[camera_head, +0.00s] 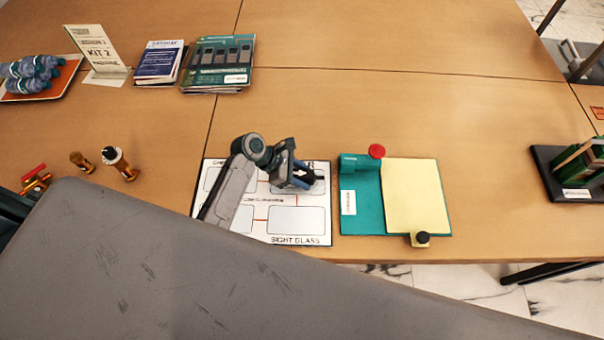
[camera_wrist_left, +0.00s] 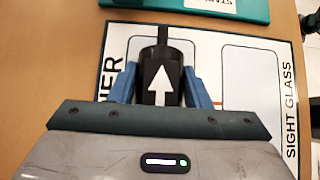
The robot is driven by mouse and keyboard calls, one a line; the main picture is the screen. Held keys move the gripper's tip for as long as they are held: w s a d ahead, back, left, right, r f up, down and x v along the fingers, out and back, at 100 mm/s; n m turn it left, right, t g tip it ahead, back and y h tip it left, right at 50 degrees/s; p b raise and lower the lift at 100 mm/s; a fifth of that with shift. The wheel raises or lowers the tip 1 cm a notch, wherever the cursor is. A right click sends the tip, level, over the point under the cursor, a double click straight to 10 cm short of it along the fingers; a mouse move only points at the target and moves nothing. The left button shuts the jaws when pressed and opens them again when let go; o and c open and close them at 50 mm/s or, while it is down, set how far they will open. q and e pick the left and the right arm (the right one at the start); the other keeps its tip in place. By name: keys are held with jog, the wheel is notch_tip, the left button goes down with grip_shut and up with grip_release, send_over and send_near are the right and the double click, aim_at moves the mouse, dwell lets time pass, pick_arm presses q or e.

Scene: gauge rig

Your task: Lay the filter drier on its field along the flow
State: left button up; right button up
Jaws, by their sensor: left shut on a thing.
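The filter drier (camera_wrist_left: 162,75) is a black cylinder with a white arrow and a narrower stub at its far end. My left gripper (camera_head: 306,180) is shut on it, with a blue finger on each side in the left wrist view (camera_wrist_left: 161,88). The arrow points away from the gripper's palm. The white mat (camera_head: 232,234) with outlined fields and a "SIGHT GLASS" label lies below. The drier is over the mat's upper right field, beside lettering ending in "IER". I cannot tell whether it touches the mat. My right gripper is not in view.
A teal board (camera_head: 361,222) with a yellow pad (camera_head: 416,195) and red knob (camera_head: 377,151) sits right of the mat. Small fittings (camera_head: 118,161) stand at left. Booklets (camera_head: 218,65) and a KIT 2 sign (camera_head: 97,50) are behind. A black tray (camera_head: 563,183) is far right.

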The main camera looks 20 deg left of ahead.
pick_arm(q)
jog(key=o, duration=1.2)
jog(key=b+v, duration=0.1)
jog(key=v, duration=0.9)
jog(key=shift+s+a+r, duration=0.1)
jog(key=shift+a+r, duration=0.05)
jog(key=shift+a, duration=0.1)
jog(key=shift+b+v, duration=0.35)
jog(key=shift+v, duration=0.45)
jog(key=shift+d, duration=0.1)
